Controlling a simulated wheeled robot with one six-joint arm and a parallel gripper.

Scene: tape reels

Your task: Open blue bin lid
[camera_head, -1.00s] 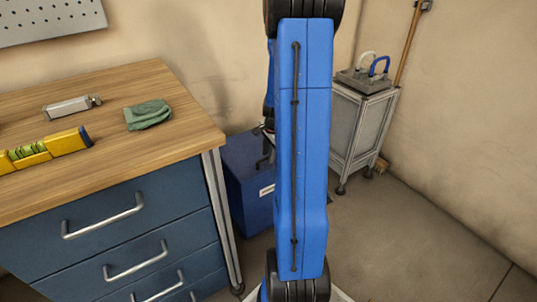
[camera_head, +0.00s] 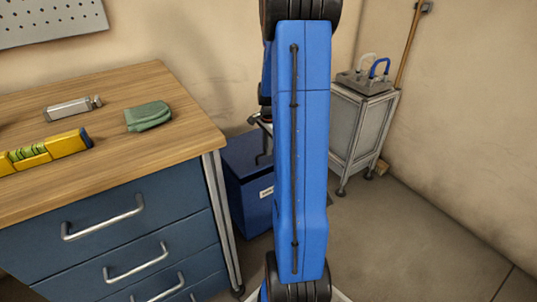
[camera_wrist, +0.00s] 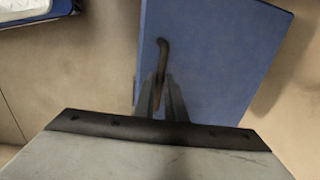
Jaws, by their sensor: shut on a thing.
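The blue bin (camera_head: 250,205) stands on the floor between the workbench and the grey cabinet, partly hidden behind my arm. Its blue lid (camera_wrist: 215,55) fills the upper middle of the wrist view and looks closed in the head view. A dark curved handle (camera_wrist: 162,50) rises from the lid. My gripper (camera_wrist: 160,92) is shut on this handle, with its fingers on either side of the handle's lower part. In the head view the gripper is mostly hidden by my arm, above the bin.
The wooden workbench (camera_head: 120,95) with blue drawers is at the left, close to the bin. A yellow level (camera_head: 50,150), a green cloth (camera_head: 148,115) and a metal block lie on it. The grey cabinet (camera_head: 358,128) stands to the right. Floor at the right is clear.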

